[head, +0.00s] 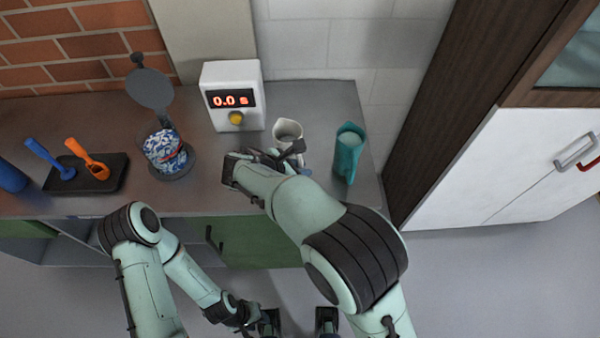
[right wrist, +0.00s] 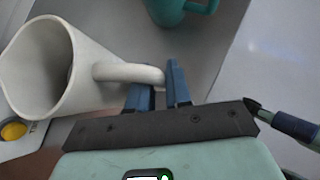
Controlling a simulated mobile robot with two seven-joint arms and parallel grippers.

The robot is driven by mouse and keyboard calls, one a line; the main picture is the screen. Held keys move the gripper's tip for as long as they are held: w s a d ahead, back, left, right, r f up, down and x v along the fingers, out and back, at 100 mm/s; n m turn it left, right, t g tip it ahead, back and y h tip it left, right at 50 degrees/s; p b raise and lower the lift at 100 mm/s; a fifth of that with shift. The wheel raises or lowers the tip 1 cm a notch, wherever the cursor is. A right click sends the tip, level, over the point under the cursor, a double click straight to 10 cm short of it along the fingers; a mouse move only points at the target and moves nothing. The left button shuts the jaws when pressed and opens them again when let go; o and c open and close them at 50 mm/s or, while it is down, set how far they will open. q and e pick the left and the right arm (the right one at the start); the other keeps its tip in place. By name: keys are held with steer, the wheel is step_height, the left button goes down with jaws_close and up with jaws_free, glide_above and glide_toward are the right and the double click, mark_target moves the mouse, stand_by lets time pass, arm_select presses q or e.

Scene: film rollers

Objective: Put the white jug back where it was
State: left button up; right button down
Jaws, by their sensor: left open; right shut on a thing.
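The white jug (head: 287,129) is at the back of the grey counter, just right of the timer box, its lower part hidden by my right arm. In the right wrist view the jug (right wrist: 40,75) fills the left side, with its handle pointing to my right gripper (right wrist: 159,88). The blue fingers of that gripper are shut on the handle. I cannot tell whether the jug's base touches the counter. My left gripper (head: 298,320) is open and empty, low at the bottom of the head view, in front of the counter.
A teal jug (head: 348,152) stands close to the right. A white timer (head: 233,95) reads 0.0 s. A tall cabinet (head: 500,160) is at the right.

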steer(key=shift+f, duration=0.9)
steer(key=shift+f, duration=0.2)
steer(key=c, duration=1.1)
jaws_free()
steer(key=shift+o, duration=0.2)
steer(key=shift+r, duration=0.15)
steer(key=shift+s+a+r, duration=0.15)
steer(key=shift+a+r, duration=0.05)
steer(key=shift+r, duration=0.05)
steer(key=p+v, duration=0.1)
steer(key=v, duration=1)
steer(key=shift+a, duration=0.15)
